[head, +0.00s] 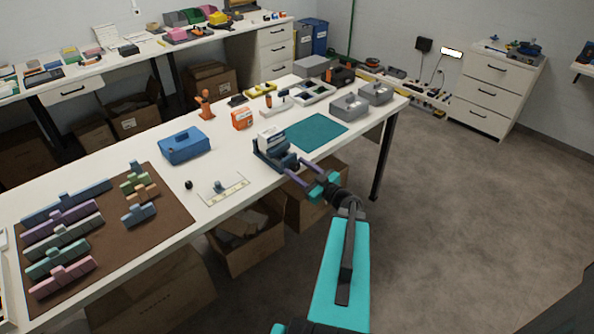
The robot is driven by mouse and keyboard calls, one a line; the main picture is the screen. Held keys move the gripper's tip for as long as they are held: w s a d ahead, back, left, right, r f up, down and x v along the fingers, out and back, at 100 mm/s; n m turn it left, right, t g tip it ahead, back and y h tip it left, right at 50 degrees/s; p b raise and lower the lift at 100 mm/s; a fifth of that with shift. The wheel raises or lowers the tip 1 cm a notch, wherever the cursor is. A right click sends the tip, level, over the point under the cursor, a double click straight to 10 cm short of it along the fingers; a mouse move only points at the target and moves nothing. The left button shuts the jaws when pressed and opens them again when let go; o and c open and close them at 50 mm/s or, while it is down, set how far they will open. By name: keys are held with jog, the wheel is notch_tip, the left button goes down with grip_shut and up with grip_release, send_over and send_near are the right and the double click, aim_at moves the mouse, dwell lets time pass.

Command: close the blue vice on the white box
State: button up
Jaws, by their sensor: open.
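The blue vice (262,155) stands near the front edge of the white table. The white box (270,139) sits upright at the vice, seemingly between its jaws; the view is too small to tell whether both jaws touch it. My gripper (294,166) reaches in from the lower right, with its two purple fingers spread apart at the right, front end of the vice. The fingertips are close to the vice's near end. I cannot tell whether they touch it, and any handle there is hard to make out.
A green mat (316,132) lies right of the vice, and an orange box (242,119) stands behind it. A blue case (184,147) and a brown mat (178,212) with several coloured blocks are to the left. Open cartons (243,246) stand under the table.

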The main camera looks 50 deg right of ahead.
jog(key=c, duration=1)
jog(key=shift+s+a, duration=0.1)
jog(key=shift+a, duration=0.25)
jog(key=shift+c, duration=0.3)
jog(key=shift+d+f, duration=0.1)
jog(key=shift+d, duration=0.15)
jog(key=shift+r+m+p, duration=0.2)
jog(key=shift+m+p, duration=0.2)
jog(key=shift+p, duration=0.3)
jog(key=m+p, duration=0.3)
jog(key=p, duration=0.1)
jog(key=shift+d, duration=0.1)
jog(key=shift+m+p, duration=0.8)
jog(key=shift+m, duration=0.1)
